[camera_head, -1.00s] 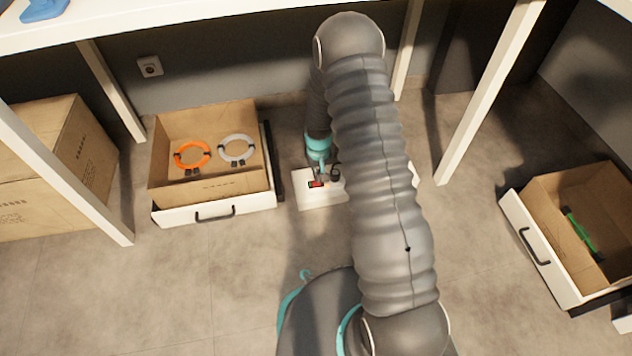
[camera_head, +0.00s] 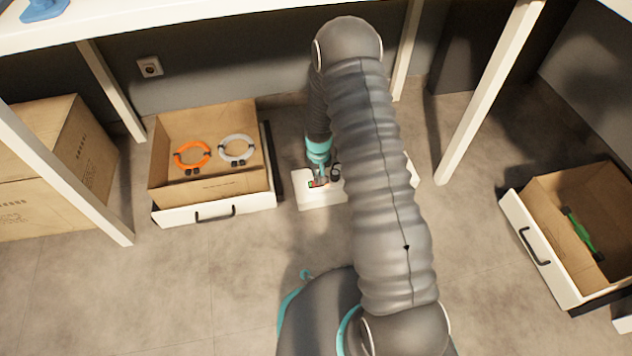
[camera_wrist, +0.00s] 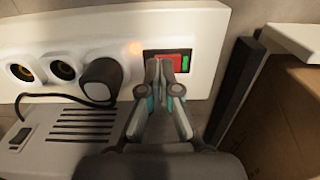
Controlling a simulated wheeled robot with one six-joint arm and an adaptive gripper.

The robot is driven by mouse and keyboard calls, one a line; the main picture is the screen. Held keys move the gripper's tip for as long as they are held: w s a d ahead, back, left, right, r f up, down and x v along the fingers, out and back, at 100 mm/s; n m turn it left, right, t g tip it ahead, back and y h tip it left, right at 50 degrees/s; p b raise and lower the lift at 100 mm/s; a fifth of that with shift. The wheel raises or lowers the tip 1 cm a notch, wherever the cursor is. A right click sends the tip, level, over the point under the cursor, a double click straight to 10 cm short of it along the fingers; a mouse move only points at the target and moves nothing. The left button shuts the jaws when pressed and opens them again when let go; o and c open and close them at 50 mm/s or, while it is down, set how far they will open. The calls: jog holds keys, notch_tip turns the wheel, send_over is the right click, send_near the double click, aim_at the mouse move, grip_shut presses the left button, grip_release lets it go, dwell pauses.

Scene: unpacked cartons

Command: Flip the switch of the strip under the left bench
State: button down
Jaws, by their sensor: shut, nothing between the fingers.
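The white power strip (camera_head: 304,192) lies on the floor under the bench, partly hidden behind my arm. In the wrist view the strip (camera_wrist: 205,30) fills the upper left, with sockets on the left. Its switch (camera_wrist: 170,60) is a dark-framed rocker, red with a green part at its right end. A small orange light glows left of it. My gripper (camera_wrist: 166,68) is shut and empty, its fingertips over the lower edge of the switch. I cannot tell if they touch it. In the head view my gripper (camera_head: 321,178) is over the strip's switch end.
A black plug (camera_wrist: 103,80) with a cable sits in the strip, left of my fingers. A grey adapter (camera_wrist: 70,125) is below it. An open drawer (camera_head: 240,203) with orange and grey coiled cables stands left; another drawer (camera_head: 545,262) is right. Bench legs (camera_head: 492,92) flank the space.

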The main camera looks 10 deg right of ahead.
jog(key=shift+f, duration=0.2)
jog(key=shift+r, duration=0.15)
jog(key=shift+r+p, duration=1.9)
jog(key=shift+r, duration=1.5)
jog(key=shift+s+d, duration=0.1)
